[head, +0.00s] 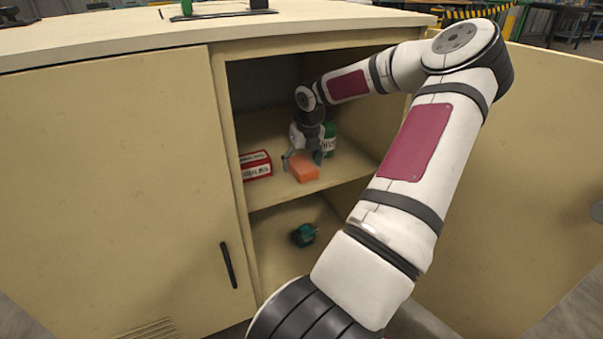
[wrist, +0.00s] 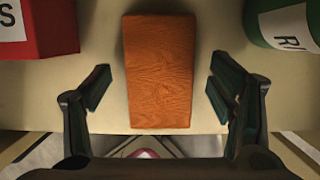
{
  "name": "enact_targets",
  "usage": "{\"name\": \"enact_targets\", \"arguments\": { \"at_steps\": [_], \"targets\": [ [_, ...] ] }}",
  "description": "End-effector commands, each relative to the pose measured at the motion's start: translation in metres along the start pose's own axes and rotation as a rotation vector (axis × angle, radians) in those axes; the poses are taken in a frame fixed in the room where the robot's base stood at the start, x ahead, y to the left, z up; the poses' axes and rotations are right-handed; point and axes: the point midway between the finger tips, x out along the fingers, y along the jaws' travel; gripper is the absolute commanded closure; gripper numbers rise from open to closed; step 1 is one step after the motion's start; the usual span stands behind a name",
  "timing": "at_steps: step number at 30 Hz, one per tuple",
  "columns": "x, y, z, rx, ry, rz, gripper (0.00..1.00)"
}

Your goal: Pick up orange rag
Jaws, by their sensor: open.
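The orange rag (head: 303,168) lies on the upper shelf of the open cabinet, near its front edge. It looks like a folded block and also shows in the wrist view (wrist: 159,70), upright in the picture, at the middle. My gripper (head: 303,160) is just above the rag. In the wrist view my gripper (wrist: 159,88) is open, with one finger on each side of the rag and a gap on both sides. Neither finger touches it in that view.
A red box (head: 256,166) stands on the shelf left of the rag. A green container (head: 329,138) stands to the right, behind my gripper. A dark teal object (head: 304,235) lies on the lower shelf.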

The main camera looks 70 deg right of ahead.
Motion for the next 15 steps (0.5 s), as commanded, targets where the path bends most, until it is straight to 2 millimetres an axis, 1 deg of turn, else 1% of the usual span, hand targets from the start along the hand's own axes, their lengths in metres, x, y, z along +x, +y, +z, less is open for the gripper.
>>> {"name": "enact_targets", "arguments": {
  "at_steps": [1,6,7,13,14,15],
  "targets": [
    [0.0027,0.0004,0.0004,-0.001,-0.001,0.0,0.23],
    [0.0016,0.0002,0.0009,-0.001,-0.002,0.0,0.23],
    [0.0015,0.0002,0.0008,0.0,-0.002,0.0,0.26],
    [0.0015,0.0001,0.0007,0.0,-0.001,-0.001,0.71],
    [0.0015,0.0001,0.0006,0.0,-0.001,-0.001,0.74],
    [0.0015,0.0001,0.0006,0.0,-0.001,-0.001,0.75]
  ]
}}
